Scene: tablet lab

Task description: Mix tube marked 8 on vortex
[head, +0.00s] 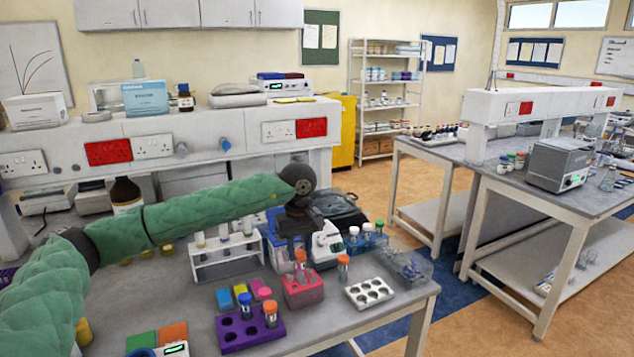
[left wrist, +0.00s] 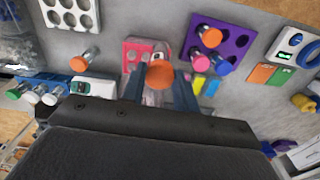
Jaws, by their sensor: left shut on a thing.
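My left gripper (head: 298,250) points down over the pink rack (head: 304,293) and is shut on an orange-capped tube (head: 301,265). In the left wrist view the orange cap (left wrist: 160,74) sits between the two fingers (left wrist: 160,92). The tube stands upright at the pink rack; I cannot tell whether it is raised off its seat. No number on it can be read. A white device with a blue ring and green display, possibly the vortex mixer, shows at the near left edge (head: 175,349) and in the left wrist view (left wrist: 294,42). My right gripper is not in view.
A second orange-capped tube (head: 343,268) stands by the white rack (head: 369,293). A white tube stand (head: 226,268), a white instrument (head: 327,243) and a clear bin (head: 410,266) surround the arm.

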